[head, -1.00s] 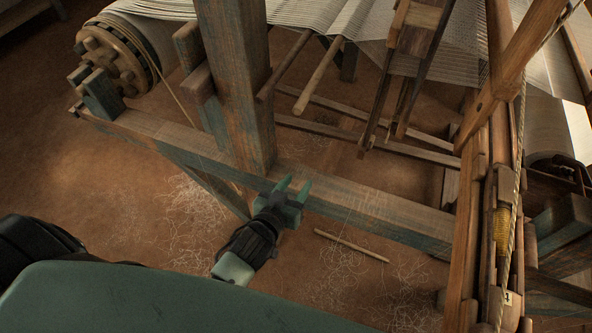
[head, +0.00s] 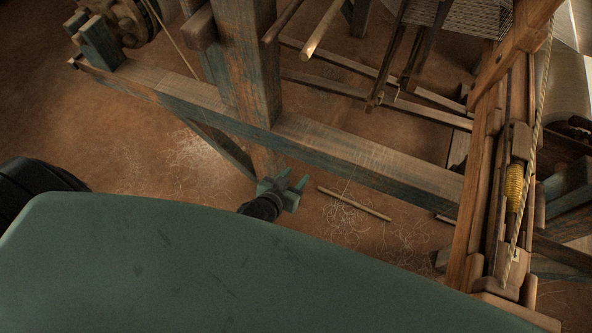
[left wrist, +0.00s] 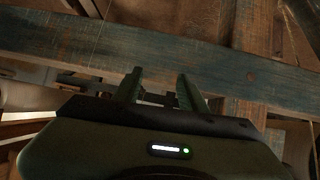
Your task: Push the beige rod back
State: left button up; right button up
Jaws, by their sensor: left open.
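A pale beige rod (head: 325,28) sticks out with its near end free, below the warp, at the top of the head view. A darker rod (head: 284,20) is left of it. Another light stick (head: 354,204) lies on the floor; I cannot tell for certain which one the task means. My left gripper (head: 294,181) is open and empty, low on the near side of the long beam, left of the floor stick and well below the pale rod. In the left wrist view its two fingers (left wrist: 159,76) stand apart before a blue-green beam. My right gripper is out of view.
The long worn beam (head: 330,146) and a thick post (head: 245,60) stand between my left gripper and the loom's inside. The upright frame with a yellow bobbin (head: 515,187) is at the right. Loose threads (head: 340,225) litter the floor.

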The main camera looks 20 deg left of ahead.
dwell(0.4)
pick_arm(q)
jog(key=m+t+p, duration=0.2)
jog(key=t+p, duration=0.3)
jog(key=t, duration=0.2)
send_near(314, 37)
jog(key=shift+w+d+f+y, duration=0.1)
jog(key=shift+w+f+y, duration=0.05)
jog(key=shift+w, duration=0.35)
jog(key=shift+w+d+f+y, duration=0.15)
jog(key=shift+w, duration=0.4)
jog(key=shift+w+r, duration=0.25)
jog(key=shift+w, duration=0.05)
jog(key=w, duration=0.2)
jog(key=w+p, duration=0.1)
jog(key=w, duration=0.1)
jog(key=w+p, duration=0.1)
jog(key=w, duration=0.2)
jog(key=shift+d+f, duration=0.1)
jog(key=shift+f, duration=0.15)
grip_shut()
